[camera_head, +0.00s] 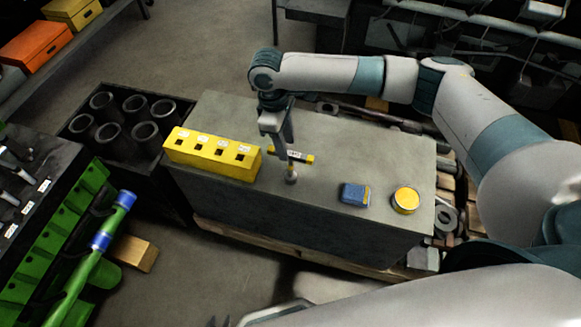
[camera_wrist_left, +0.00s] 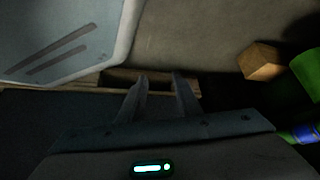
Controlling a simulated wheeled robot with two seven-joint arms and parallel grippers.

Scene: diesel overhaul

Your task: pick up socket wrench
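The likely socket wrench (camera_head: 291,176) is a small metal piece with a round grey end on the grey workbench. It is close against a short black and yellow bar with a white label (camera_head: 307,158). I cannot tell whether the two are joined.
On the workbench (camera_head: 330,130) stand a yellow block with square holes (camera_head: 213,154), a blue box (camera_head: 355,194) and a yellow round tin (camera_head: 405,200). A black crate of cylinders (camera_head: 76,126) is at left. A wooden block (camera_head: 135,253) lies on the floor.

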